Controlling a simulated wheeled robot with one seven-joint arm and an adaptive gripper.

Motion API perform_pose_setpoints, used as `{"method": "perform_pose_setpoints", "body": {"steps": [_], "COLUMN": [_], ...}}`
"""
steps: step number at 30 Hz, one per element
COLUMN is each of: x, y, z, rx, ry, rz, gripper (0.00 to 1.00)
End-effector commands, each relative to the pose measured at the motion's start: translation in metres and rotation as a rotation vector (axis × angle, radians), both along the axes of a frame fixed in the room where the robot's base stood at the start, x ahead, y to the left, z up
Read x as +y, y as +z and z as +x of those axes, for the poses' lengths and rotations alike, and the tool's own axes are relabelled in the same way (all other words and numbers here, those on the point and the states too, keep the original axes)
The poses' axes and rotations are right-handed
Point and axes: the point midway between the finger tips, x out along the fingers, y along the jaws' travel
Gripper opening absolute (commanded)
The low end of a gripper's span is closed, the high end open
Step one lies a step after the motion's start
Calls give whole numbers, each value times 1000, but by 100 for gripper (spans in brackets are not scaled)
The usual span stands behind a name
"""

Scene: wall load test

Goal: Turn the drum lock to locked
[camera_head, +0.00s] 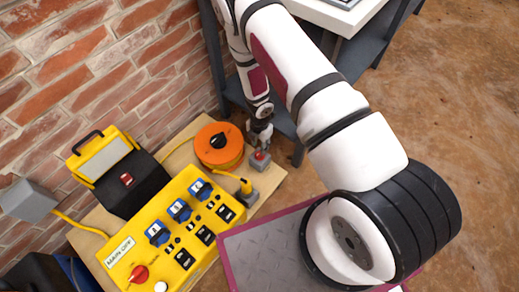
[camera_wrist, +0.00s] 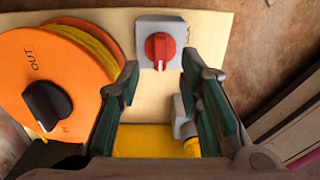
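An orange cable drum (camera_head: 219,145) lies on a pale board, with a black knob (camera_head: 218,141) on its face. In the wrist view the drum (camera_wrist: 50,60) is at left, with "OUT" printed above its black knob (camera_wrist: 47,106); a second label is unreadable. A grey box (camera_wrist: 144,28) with a red rotary knob (camera_wrist: 160,50) sits beside the drum. I cannot tell which knob is the drum lock. My gripper (camera_wrist: 160,78) is open and empty, its fingers apart below the red knob in the wrist view. In the head view my gripper (camera_head: 260,132) is just above the red knob (camera_head: 260,156).
A yellow power panel (camera_head: 172,235) with blue sockets, switches and a red knob (camera_head: 138,274) lies nearby. A yellow case (camera_head: 103,157) stands by the brick wall (camera_head: 90,70). A dark shelf frame (camera_head: 212,55) is behind my arm. A grey plate (camera_head: 265,250) lies in front.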

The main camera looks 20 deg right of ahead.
Motion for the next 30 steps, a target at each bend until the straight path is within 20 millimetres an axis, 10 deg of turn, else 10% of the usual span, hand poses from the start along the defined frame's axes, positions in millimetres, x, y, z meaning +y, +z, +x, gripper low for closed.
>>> {"method": "perform_pose_setpoints", "body": {"steps": [12,30], "x": [1,1], "y": [64,69], "z": [0,-1], "rx": [1,1], "ry": [1,-1], "rz": [1,2], "gripper": [33,33]}}
